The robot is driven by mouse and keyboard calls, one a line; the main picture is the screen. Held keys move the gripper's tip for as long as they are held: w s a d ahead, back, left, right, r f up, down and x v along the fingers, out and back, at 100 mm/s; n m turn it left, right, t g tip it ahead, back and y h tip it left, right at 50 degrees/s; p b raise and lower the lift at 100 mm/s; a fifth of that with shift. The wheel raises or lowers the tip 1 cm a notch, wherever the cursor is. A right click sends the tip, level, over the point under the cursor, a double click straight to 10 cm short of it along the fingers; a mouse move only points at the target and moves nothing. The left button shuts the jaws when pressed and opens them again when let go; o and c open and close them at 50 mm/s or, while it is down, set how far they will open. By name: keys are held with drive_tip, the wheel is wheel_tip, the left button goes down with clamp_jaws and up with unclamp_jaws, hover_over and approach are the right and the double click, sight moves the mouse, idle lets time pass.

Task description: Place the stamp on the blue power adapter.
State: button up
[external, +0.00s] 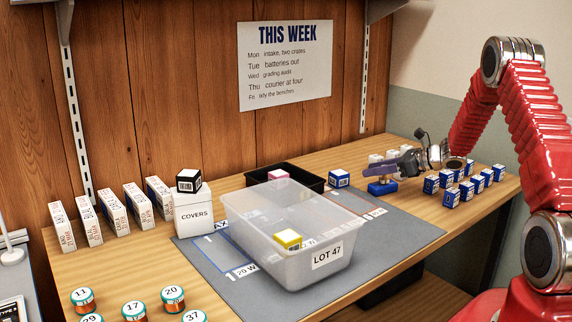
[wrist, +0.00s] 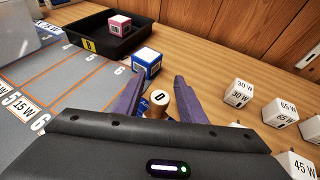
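The stamp (wrist: 158,98) has a round light top marked D and a wooden body. In the wrist view it stands between the fingers of my gripper (wrist: 155,92), with a gap on both sides. The fingers are purple, spread apart and not closed on it. The stamp's lower part is hidden by my gripper's body. The blue power adapter (wrist: 147,62), a blue cube with a white top, sits just beyond the fingertips. In the external view the adapter (external: 339,179) stands left of my gripper (external: 370,170), which hangs low over a blue block (external: 382,188).
A black tray (wrist: 87,45) holding a pink cube (wrist: 119,26) lies beyond the adapter. White wattage cubes (wrist: 239,93) stand right. In the external view, a clear LOT 47 bin (external: 270,250) holds a yellow cube, and several blue cubes (external: 466,190) stand right.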

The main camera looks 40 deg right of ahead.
drive_tip(key=v, duration=1.1)
drive_tip(key=shift+s, duration=0.15)
drive_tip(key=shift+d, duration=0.1)
drive_tip(key=s+a+r+n+g+y, duration=0.1)
drive_tip(key=s+a+r+n+g, duration=0.25)
drive_tip(key=a, duration=0.55)
drive_tip(key=s+a+r+n+g, duration=0.1)
drive_tip(key=s+a+r+n, duration=0.1)
drive_tip(key=a+r+n, duration=0.5)
drive_tip(key=s+a+r+n+g+y, duration=0.15)
drive_tip(key=a+n, duration=0.25)
drive_tip(key=a, duration=0.6)
drive_tip(key=s+a+r+n+h, duration=0.2)
drive_tip(key=s+a+n, duration=0.1)
drive_tip(key=s+n, duration=0.2)
drive_tip(key=s+a+r+n+h, duration=0.2)
drive_tip(key=s+n, duration=0.4)
drive_tip(key=s, duration=0.3)
drive_tip(key=s+a+r+n+h, duration=0.2)
drive_tip(key=s+a+n+h, duration=0.1)
drive_tip(key=s+n, duration=0.3)
drive_tip(key=shift+s+a+r+g, duration=0.4)
drive_tip(key=shift+s+a, duration=0.1)
drive_tip(key=shift+s, duration=0.3)
drive_tip(key=shift+h, duration=0.25)
